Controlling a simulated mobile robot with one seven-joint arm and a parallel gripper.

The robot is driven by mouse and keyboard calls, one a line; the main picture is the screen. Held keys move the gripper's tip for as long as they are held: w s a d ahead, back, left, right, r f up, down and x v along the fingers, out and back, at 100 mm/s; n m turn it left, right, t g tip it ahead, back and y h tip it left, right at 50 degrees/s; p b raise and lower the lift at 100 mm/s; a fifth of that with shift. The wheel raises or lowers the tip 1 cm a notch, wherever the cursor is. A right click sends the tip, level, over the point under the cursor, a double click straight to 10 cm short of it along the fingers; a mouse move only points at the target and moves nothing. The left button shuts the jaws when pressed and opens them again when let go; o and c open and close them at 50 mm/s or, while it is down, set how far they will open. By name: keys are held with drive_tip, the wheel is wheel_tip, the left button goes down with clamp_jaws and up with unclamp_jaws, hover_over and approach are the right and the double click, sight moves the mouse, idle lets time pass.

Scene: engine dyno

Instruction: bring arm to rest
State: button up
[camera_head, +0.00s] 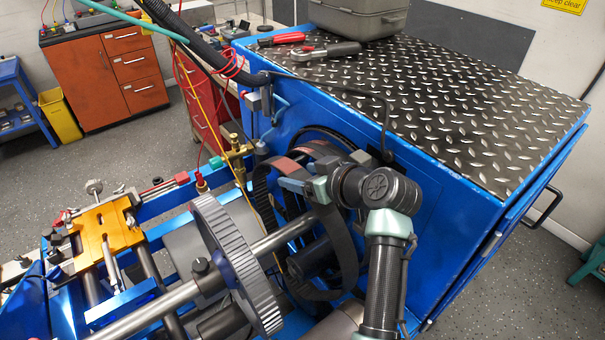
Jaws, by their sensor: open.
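My arm, dark with pale grey-green joint bands, rises from the bottom of the head view and bends left at its wrist. My gripper (291,176) is open at the end of it, close to the upper part of a black belt (345,255). I cannot tell whether its fingers touch the belt. Reddish patches show beside the fingers. The belt hangs in a loop around the shaft area, beside a large grey toothed wheel (236,265). The wrist hides part of the belt and the blue housing behind it.
A blue cabinet (440,230) with a tread-plate top (440,100) stands close behind and right of my arm. Red-handled tools and a grey case (360,18) lie on it. A steel shaft (150,310), a yellow bracket (108,232) and hanging cables crowd the left.

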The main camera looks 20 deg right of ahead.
drive_tip(key=shift+r, duration=0.15)
drive_tip(key=shift+r+p, duration=2.4)
drive_tip(key=shift+r, duration=1.05)
drive_tip(key=s+a+r+t+h, duration=0.1)
drive_tip(key=a+r+t, duration=0.2)
drive_tip(key=r, duration=0.6)
drive_tip(key=s+a+r+m+t+h, duration=0.1)
drive_tip(key=a+r+t, duration=0.25)
drive_tip(key=r, duration=0.45)
drive_tip(key=s+a+r+t+h, duration=0.1)
drive_tip(key=a+r+t, duration=0.15)
drive_tip(key=r, duration=0.65)
drive_tip(key=s+a+r+m+t, duration=0.1)
drive_tip(key=s+a+r+t, duration=0.2)
drive_tip(key=s+r, duration=0.5)
drive_tip(key=s+a+r+m+t, duration=0.1)
drive_tip(key=s+a+r+t, duration=0.3)
drive_tip(key=s+r, duration=0.4)
drive_tip(key=shift+s+a+r+m+h+b, duration=0.15)
drive_tip(key=shift+s+r+m+h+b, duration=0.2)
drive_tip(key=shift+s, duration=0.55)
